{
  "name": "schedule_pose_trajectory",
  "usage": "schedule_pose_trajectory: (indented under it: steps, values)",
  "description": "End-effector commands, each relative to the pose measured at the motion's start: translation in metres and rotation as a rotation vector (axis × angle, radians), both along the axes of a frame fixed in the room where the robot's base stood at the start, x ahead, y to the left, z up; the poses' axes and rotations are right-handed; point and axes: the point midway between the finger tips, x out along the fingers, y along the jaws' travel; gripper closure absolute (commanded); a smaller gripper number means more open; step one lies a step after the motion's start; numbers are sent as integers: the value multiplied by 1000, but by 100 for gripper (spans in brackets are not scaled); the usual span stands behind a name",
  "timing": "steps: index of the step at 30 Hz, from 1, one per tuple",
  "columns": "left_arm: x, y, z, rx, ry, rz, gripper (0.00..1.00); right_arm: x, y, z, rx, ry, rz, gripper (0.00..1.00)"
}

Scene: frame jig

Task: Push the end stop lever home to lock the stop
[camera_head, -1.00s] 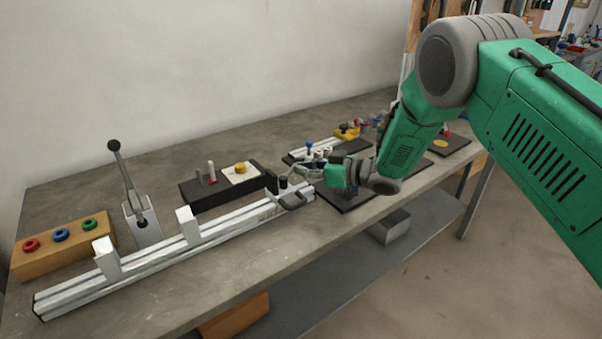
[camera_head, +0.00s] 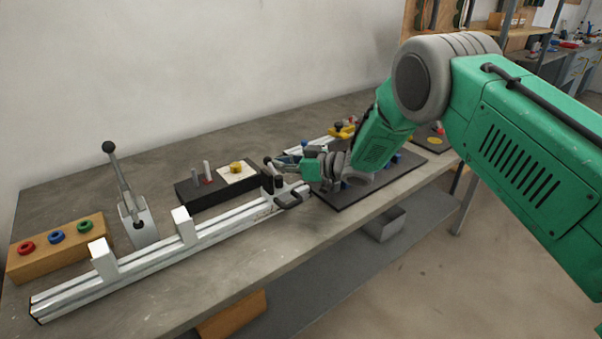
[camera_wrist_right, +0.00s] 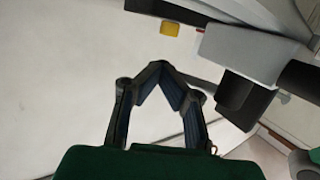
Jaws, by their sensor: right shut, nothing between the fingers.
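The end stop (camera_head: 288,201) is a dark grey and black fitting at the right end of the pale aluminium rail (camera_head: 150,258). A grey block (camera_wrist_right: 240,48) and a black cylindrical part (camera_wrist_right: 240,95) lie to the right of the fingers there. My left gripper is out of view.
Two white blocks (camera_head: 104,262) stand on the rail. A toggle press (camera_head: 136,215) and a wooden block with coloured rings (camera_head: 58,246) are at left. A black tray (camera_head: 205,192) lies behind the rail. A dark mat (camera_head: 355,198) lies under my right arm.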

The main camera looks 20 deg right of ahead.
Motion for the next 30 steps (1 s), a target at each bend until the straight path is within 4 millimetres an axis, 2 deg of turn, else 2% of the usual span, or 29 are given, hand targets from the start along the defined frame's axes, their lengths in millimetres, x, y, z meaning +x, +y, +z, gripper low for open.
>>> schedule_pose_trajectory:
  steps: [12,30]
  values:
    - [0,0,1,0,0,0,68,2,11,0,0,-1,3,100]
    - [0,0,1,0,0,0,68,2,11,0,1,0,2,100]
